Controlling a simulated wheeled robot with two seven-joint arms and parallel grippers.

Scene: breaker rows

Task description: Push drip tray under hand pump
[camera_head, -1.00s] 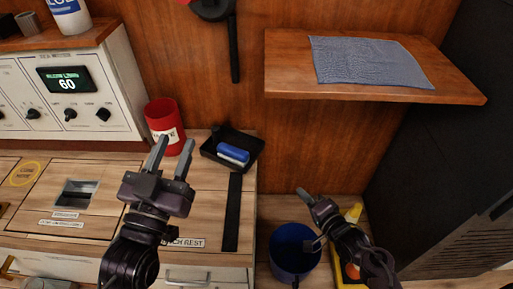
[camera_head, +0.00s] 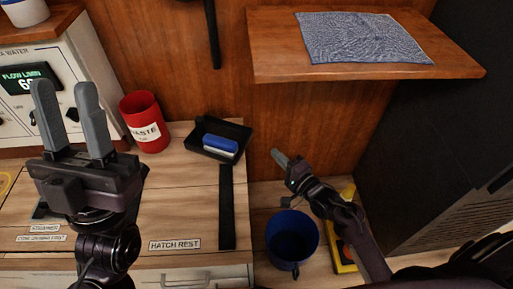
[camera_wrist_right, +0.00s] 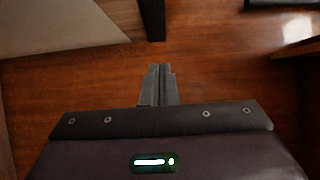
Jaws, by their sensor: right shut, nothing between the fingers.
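A shallow black tray (camera_head: 243,130), which may be the drip tray, sits at the back right of the counter with a blue and white item (camera_head: 220,146) in it. A black rod (camera_head: 212,35) hangs on the wood wall above it. I cannot tell whether it belongs to the hand pump; its top is out of view. My left gripper (camera_head: 65,92) is open and empty, left of the tray over the counter. My right gripper (camera_head: 279,157) is shut and empty, right of the tray and apart from it. Its shut fingers also show in the right wrist view (camera_wrist_right: 157,82).
A red waste cup (camera_head: 146,120) stands left of the tray. A dark strip (camera_head: 227,210) lies on the counter by the hatch rest label. A blue bucket (camera_head: 292,238) and a yellow object (camera_head: 346,262) stand lower right. A wood shelf (camera_head: 450,65) with a blue cloth (camera_head: 362,38) juts out above.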

